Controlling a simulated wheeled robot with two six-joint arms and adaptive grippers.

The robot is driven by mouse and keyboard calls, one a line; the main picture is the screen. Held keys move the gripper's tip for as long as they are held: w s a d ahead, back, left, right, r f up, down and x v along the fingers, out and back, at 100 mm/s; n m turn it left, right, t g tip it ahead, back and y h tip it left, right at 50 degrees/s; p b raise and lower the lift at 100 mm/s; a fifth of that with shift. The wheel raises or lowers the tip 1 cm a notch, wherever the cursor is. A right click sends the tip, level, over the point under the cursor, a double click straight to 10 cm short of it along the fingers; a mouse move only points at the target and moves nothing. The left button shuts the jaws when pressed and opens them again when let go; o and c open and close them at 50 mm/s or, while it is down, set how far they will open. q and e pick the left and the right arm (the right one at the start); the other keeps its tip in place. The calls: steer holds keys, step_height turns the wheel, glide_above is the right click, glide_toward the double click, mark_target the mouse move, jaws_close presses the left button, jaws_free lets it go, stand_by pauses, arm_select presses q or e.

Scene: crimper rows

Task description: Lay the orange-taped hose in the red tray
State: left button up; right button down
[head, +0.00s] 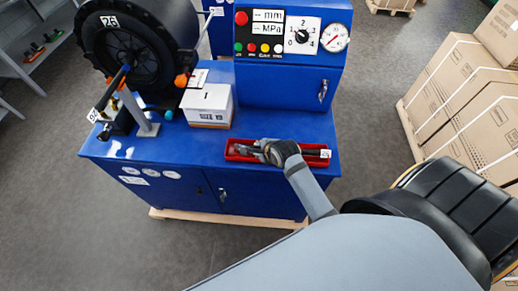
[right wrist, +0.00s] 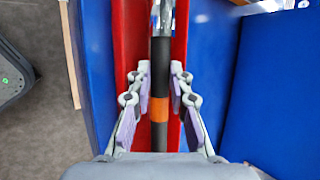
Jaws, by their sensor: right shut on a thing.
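The orange-taped hose (right wrist: 159,108) is black with an orange band and a silver end fitting. In the right wrist view it runs lengthwise between the fingers of my right gripper (right wrist: 160,78), which is shut on it. The red tray (right wrist: 127,30) lies directly below and along the hose. In the head view the red tray (head: 312,164) sits at the front edge of the blue machine top. My right gripper (head: 265,150) is at the tray and hides its middle. Whether the hose touches the tray floor cannot be told. My left gripper is out of view.
The blue crimping machine (head: 180,155) carries a white box (head: 208,105) left of the tray, a black crimping head (head: 135,45) and a control panel (head: 290,35). Cardboard boxes (head: 470,110) stand at the right. Shelving is at the far left.

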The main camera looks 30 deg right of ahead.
steer(key=shift+f, duration=0.3)
steer(key=c, duration=1.2)
jaws_free()
steer(key=shift+o, duration=0.3)
steer(key=shift+s+f, duration=0.1)
steer(key=shift+f, duration=0.05)
steer(key=shift+f, duration=0.1)
step_height(320, 180, up, 7)
steer(key=p, duration=0.7)
steer(key=shift+f+p, duration=0.2)
steer(key=shift+p, duration=0.2)
steer(key=shift+f, duration=0.1)
